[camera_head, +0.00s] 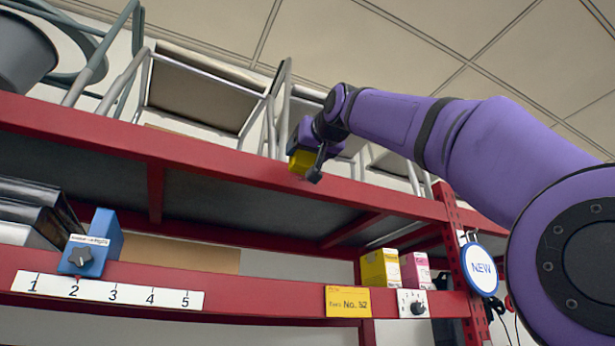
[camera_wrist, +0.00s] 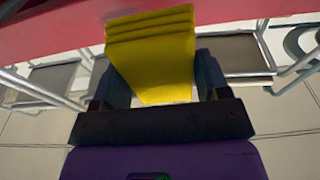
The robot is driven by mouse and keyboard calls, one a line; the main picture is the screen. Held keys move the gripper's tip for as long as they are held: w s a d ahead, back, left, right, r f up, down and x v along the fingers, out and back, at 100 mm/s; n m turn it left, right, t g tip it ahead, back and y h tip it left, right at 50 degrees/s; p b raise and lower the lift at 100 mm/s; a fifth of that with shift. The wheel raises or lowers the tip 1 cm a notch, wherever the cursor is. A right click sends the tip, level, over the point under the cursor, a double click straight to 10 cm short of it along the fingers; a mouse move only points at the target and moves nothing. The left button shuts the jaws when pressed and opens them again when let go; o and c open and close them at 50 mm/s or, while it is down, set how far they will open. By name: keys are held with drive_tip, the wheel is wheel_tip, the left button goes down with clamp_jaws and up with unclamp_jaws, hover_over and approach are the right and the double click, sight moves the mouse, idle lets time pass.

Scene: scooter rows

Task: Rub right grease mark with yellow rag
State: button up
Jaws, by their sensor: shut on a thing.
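My gripper (camera_head: 312,160) is shut on the yellow rag (camera_head: 300,162), at the end of my purple arm. In the head view it is in front of the upper red shelf beam (camera_head: 215,157). In the wrist view the folded rag (camera_wrist: 155,55) sits between the two dark fingers, its layered edge towards the red beam (camera_wrist: 60,28) at the top. I cannot tell whether the rag touches the beam. No grease mark can be made out in either view; one could be hidden behind the rag or arm.
A lower red beam carries a blue knob block (camera_head: 90,245), a number strip (camera_head: 108,290), a yellow label (camera_head: 347,301) and a white dial plate (camera_head: 412,303). Yellow (camera_head: 380,268) and pink boxes (camera_head: 415,270) stand behind. A round NEW sign (camera_head: 479,269) hangs on the right post.

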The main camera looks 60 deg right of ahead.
sight(287, 174)
drive_tip(key=shift+f+x, duration=0.15)
drive_tip(key=shift+x, duration=0.9)
drive_tip(key=shift+f+x, duration=0.15)
drive_tip(key=shift+x, duration=0.9)
drive_tip(key=shift+f+x, duration=0.2)
drive_tip(key=shift+x, duration=0.85)
drive_tip(key=shift+x, duration=1.2)
drive_tip(key=shift+d+f, duration=0.1)
drive_tip(key=shift+s+d, duration=0.55)
drive_tip(key=shift+d, duration=0.25)
drive_tip(key=shift+s+d, duration=0.6)
drive_tip(key=shift+d, duration=0.2)
drive_tip(key=s+d, duration=0.2)
drive_tip(key=d, duration=0.1)
drive_tip(key=shift+d, duration=0.2)
drive_tip(key=shift+w, duration=0.1)
drive_tip(key=shift+w+a, duration=0.7)
drive_tip(key=shift+a, duration=0.45)
drive_tip(key=shift+w+a, duration=0.75)
drive_tip(key=shift+a, duration=0.35)
drive_tip(key=shift+w+a, duration=0.7)
drive_tip(key=shift+a, duration=0.45)
